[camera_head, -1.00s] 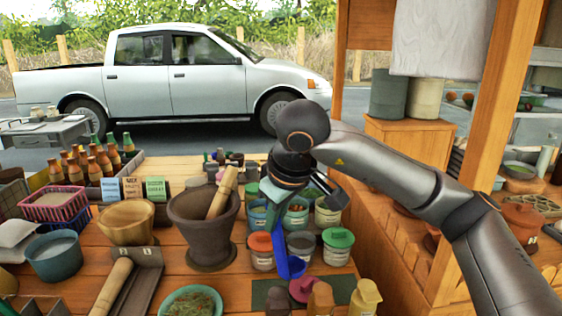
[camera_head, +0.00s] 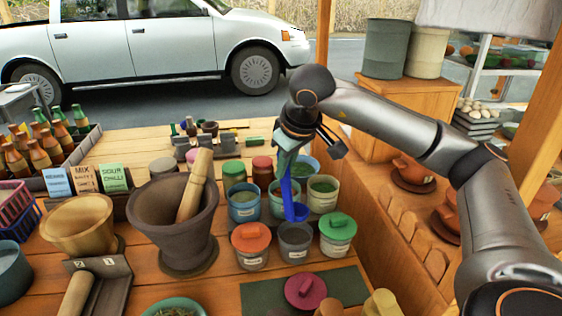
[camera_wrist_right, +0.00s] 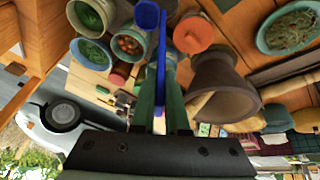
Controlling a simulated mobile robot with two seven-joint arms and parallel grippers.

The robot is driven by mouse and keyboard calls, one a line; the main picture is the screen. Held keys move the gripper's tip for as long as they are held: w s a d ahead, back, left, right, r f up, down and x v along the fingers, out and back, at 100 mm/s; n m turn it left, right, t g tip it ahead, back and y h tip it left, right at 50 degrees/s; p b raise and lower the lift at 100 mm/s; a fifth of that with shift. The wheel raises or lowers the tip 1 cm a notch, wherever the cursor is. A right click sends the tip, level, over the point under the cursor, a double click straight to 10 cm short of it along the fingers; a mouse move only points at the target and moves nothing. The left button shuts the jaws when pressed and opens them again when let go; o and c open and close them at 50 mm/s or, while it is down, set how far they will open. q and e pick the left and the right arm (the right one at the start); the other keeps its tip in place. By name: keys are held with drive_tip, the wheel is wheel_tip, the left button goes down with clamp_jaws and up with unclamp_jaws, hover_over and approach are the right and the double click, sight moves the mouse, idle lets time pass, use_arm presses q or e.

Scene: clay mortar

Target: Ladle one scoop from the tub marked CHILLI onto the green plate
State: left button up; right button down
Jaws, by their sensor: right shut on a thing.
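My right gripper (camera_head: 289,152) is shut on the handle of a blue ladle (camera_head: 286,188), which hangs nearly upright over the tubs. Its small bowl (camera_head: 297,212) shows just behind and above the grey tub (camera_head: 295,242). In the right wrist view the blue ladle (camera_wrist_right: 161,60) runs between the green fingers (camera_wrist_right: 170,100). That view shows a tub with orange-red contents (camera_wrist_right: 130,44) beside it. The tub labels are too small to read, so I cannot tell which says CHILLI. I cannot make out a green plate for certain. My left gripper is out of view.
Open tubs (camera_head: 243,205) and lidded ones (camera_head: 338,235) crowd around the ladle. A mortar with pestle (camera_head: 175,225) stands to the left. A pink lid (camera_head: 305,290) lies on a dark green mat (camera_head: 345,287) in front. A teal bowl of greens (camera_head: 176,306) is at the bottom edge.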

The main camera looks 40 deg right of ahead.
use_arm(q)
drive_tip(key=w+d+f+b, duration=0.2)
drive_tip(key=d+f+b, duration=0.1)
drive_tip(key=b, duration=0.4)
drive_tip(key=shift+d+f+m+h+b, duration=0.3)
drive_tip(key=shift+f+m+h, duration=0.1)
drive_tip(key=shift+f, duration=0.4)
use_arm(e)
wheel_tip(320, 180, down, 10)
drive_tip(key=shift+f, duration=0.15)
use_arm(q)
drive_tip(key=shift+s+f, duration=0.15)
use_arm(e)
wheel_tip(320, 180, up, 9)
drive_tip(key=p, duration=0.7)
drive_tip(key=shift+f+p, duration=0.2)
drive_tip(key=shift+p, duration=0.15)
drive_tip(key=shift+r, duration=0.35)
drive_tip(key=shift+r+p, duration=0.15)
drive_tip(key=shift+p, duration=0.2)
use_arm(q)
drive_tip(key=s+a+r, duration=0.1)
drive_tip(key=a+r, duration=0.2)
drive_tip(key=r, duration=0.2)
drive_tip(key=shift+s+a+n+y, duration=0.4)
